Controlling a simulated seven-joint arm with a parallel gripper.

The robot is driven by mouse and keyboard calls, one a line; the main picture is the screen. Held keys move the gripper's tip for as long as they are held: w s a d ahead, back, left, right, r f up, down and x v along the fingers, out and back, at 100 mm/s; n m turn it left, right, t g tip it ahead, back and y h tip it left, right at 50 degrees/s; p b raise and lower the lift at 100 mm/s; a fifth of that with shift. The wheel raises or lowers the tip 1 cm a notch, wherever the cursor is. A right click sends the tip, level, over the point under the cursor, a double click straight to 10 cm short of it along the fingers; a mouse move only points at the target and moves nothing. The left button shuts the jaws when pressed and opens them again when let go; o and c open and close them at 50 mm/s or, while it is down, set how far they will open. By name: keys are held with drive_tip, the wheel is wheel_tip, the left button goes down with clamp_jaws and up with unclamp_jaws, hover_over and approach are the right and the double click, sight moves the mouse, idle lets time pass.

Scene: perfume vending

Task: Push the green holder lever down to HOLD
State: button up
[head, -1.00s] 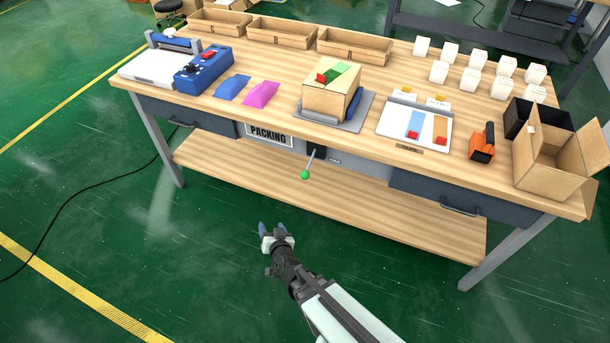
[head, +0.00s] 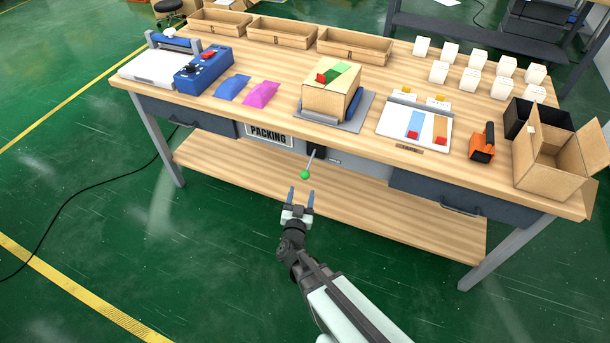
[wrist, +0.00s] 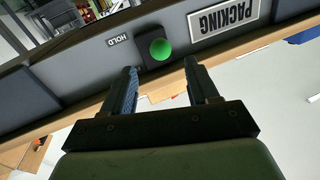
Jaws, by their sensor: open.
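The green holder lever (head: 305,174) has a green ball on a grey rod and sticks out from the front of the workbench, under the tabletop. In the wrist view the green ball (wrist: 160,48) shows in front of a dark mount, beyond the fingertips and between their lines. A HOLD label (wrist: 119,39) is beside the mount. My gripper (head: 301,191) is open and empty, just in front of and slightly below the ball in the head view. It also shows in the wrist view (wrist: 160,72), with both fingers apart. I cannot tell the exact gap to the ball.
The workbench front carries a PACKING sign (head: 268,136) left of the lever and a drawer (head: 440,193) to the right. The tabletop edge overhangs the lever. A lower wooden shelf (head: 400,215) runs beneath. The green floor in front is clear.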

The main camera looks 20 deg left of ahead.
sight(305, 175)
drive_tip(key=x, duration=0.9)
drive_tip(key=shift+w, duration=0.1)
clamp_jaws()
idle(0.4)
drive_tip(key=shift+f, duration=0.1)
